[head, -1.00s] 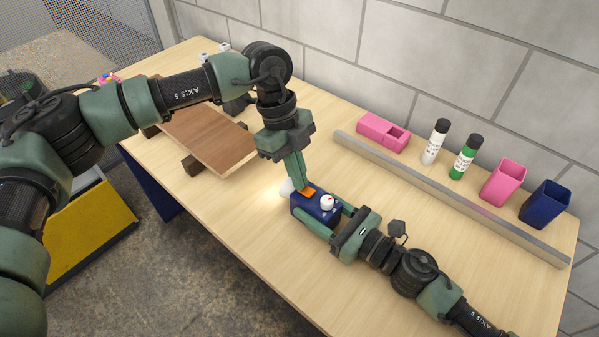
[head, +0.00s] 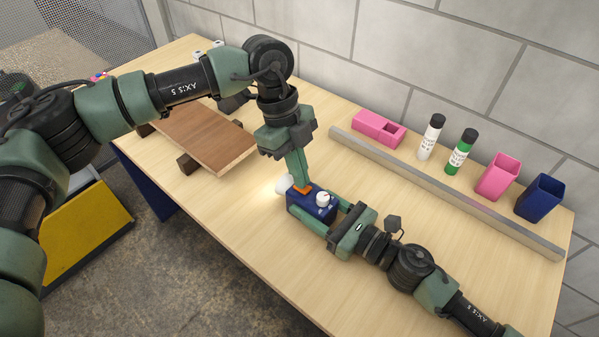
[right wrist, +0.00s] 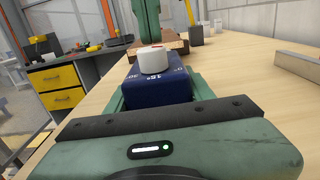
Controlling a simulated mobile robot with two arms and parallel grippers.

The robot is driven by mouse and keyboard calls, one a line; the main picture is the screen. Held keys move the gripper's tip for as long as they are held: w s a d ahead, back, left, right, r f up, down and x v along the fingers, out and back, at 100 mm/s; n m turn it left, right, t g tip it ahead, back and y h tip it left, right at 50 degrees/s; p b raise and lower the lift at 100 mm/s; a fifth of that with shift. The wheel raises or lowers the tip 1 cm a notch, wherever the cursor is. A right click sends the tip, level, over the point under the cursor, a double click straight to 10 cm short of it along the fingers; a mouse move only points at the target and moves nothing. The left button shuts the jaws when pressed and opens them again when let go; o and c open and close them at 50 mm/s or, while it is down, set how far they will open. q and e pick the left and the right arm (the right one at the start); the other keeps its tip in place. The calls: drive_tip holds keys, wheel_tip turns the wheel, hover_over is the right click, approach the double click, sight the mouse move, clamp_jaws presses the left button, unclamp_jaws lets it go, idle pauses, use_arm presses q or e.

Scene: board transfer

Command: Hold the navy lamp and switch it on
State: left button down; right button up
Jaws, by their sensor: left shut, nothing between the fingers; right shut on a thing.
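The navy lamp (head: 312,211) is a blue box on the table with a white knob (head: 323,199) and an orange switch (head: 303,189) on top. Its white lens (head: 282,184) glows and lights the table at its left. My right gripper (head: 318,220) is shut around the sides of the lamp; the lamp (right wrist: 157,84) also shows between its fingers in the right wrist view. My left gripper (head: 301,184) is shut and empty, pointing down, with its tips at the orange switch. Whether the tips press on it I cannot tell.
A brown board (head: 207,138) lies on dark blocks at the left. A grey rail (head: 440,190) runs along the back, with a pink box (head: 378,128), white bottle (head: 432,138), green bottle (head: 461,152), pink cup (head: 497,177) and navy cup (head: 539,197) behind it. The front table is clear.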

use_arm(q)
drive_tip(key=v, duration=1.3)
drive_tip(key=shift+w+a, duration=0.4)
drive_tip(key=shift+a, duration=0.1)
drive_tip(key=shift+r, duration=0.1)
use_arm(e)
drive_tip(key=o, duration=1.7)
